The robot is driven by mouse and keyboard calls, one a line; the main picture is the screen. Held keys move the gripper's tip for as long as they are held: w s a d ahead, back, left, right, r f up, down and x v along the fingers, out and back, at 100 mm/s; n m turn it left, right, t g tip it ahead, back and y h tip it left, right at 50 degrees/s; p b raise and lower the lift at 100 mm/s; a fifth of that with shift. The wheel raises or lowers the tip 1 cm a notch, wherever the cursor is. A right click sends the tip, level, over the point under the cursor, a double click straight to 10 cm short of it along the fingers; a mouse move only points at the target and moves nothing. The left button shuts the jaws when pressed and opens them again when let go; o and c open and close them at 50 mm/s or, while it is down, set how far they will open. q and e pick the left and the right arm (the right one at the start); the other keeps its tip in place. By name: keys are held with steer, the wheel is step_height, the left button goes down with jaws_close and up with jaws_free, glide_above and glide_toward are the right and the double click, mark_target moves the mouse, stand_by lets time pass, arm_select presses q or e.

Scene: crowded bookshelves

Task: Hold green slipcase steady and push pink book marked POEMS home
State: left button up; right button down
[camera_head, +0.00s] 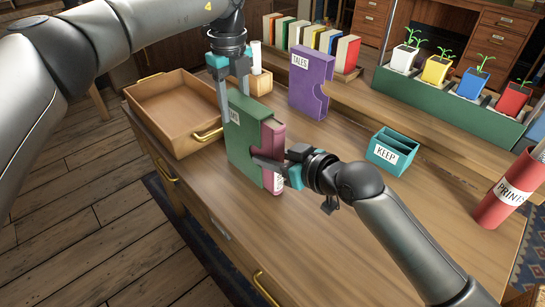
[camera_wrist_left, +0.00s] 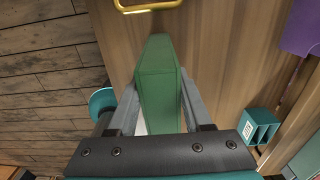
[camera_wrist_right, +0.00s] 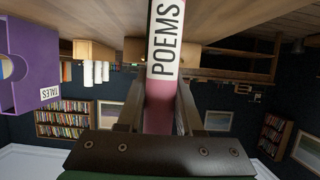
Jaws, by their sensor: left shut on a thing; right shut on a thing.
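The green slipcase (camera_head: 243,135) stands upright on the desk, its open side facing right in the head view. The pink book marked POEMS (camera_head: 277,177) sticks partly out of that open side. My left gripper (camera_head: 229,90) reaches down from above with its fingers on both sides of the slipcase. In the left wrist view the slipcase (camera_wrist_left: 160,85) sits between those fingers. My right gripper (camera_head: 268,163) is shut on the book near its spine. In the right wrist view the pink spine with its POEMS label (camera_wrist_right: 163,45) lies between the fingers. The slipcase is hidden there.
A purple TALES slipcase (camera_head: 309,82) stands behind. A teal KEEP box (camera_head: 392,151) is at right, with a red PRINTS tube (camera_head: 505,190) beyond it. An empty wooden tray (camera_head: 180,110) lies left. A green planter (camera_head: 445,100) holds several pots. Bare desk lies in front.

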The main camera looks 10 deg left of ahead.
steer(key=shift+w+a+r, duration=0.2)
steer(key=shift+w+a, duration=0.3)
steer(key=shift+a, duration=0.25)
steer(key=c, duration=0.7)
jaws_free()
steer(key=shift+o, duration=1.1)
steer(key=shift+a, duration=0.15)
steer(key=shift+s+f, duration=0.1)
steer(key=shift+f, duration=0.05)
steer(key=shift+s+d, duration=0.15)
steer(key=shift+d, duration=0.15)
steer(key=v, duration=1.1)
steer(key=shift+d+r, duration=0.25)
steer(key=shift+d, duration=0.1)
